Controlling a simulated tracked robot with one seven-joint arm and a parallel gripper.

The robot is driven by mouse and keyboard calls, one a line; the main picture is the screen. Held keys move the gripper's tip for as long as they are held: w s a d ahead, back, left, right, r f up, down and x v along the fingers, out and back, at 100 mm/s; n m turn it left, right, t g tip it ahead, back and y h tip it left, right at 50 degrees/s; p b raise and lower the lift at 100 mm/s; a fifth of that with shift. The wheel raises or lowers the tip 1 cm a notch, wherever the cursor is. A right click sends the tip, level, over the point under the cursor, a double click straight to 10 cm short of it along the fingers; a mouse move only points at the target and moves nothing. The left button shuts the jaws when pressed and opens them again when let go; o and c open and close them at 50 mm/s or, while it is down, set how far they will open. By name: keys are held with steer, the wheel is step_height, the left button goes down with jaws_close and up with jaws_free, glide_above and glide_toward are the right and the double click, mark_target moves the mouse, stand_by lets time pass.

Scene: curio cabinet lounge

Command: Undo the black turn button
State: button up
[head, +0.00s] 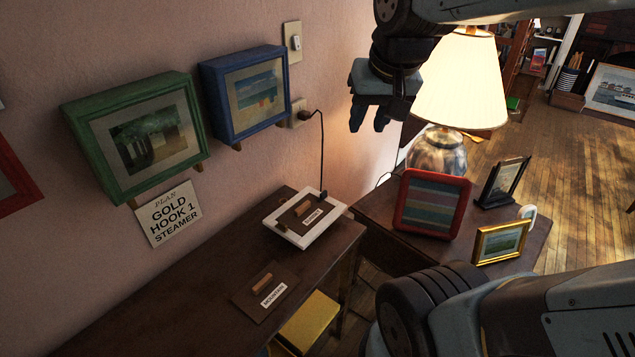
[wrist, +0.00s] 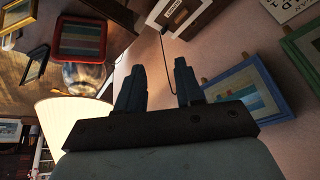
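A white frame (head: 333,218) lies face down on the dark wooden desk, with a brown back panel (head: 292,220) that carries a wooden grip and a label. A small black piece (head: 323,195) at its far edge looks like the black turn button; its exact position is too small to tell. A brass-coloured piece (head: 282,226) sits at its near left edge. Part of the white frame (wrist: 172,27) shows at the top of the wrist view. My gripper (head: 370,122) is above and right of the frame, well apart from it. Its fingers (wrist: 159,78) are apart and empty.
A lit lamp (head: 460,85), red frame (head: 433,204), black frame (head: 503,182) and gold frame (head: 500,242) stand on the right table. A cord (head: 322,150) hangs behind the white frame. A loose brown panel (head: 262,290) lies on the desk. Green (head: 140,140) and blue (head: 247,92) frames hang above.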

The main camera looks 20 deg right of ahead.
steer(key=w+f+m+g, duration=0.2)
steer(key=w+f+m, duration=0.4)
steer(key=w, duration=0.8)
steer(key=m+g, duration=0.3)
steer(key=m, duration=0.1)
glide_above(322, 196)
steer(key=w, duration=0.1)
step_height(322, 196, down, 15)
steer(key=f, duration=1.3)
steer(key=shift+w+d, duration=0.15)
steer(key=shift+d, duration=0.25)
steer(key=shift+c, duration=0.2)
jaws_close()
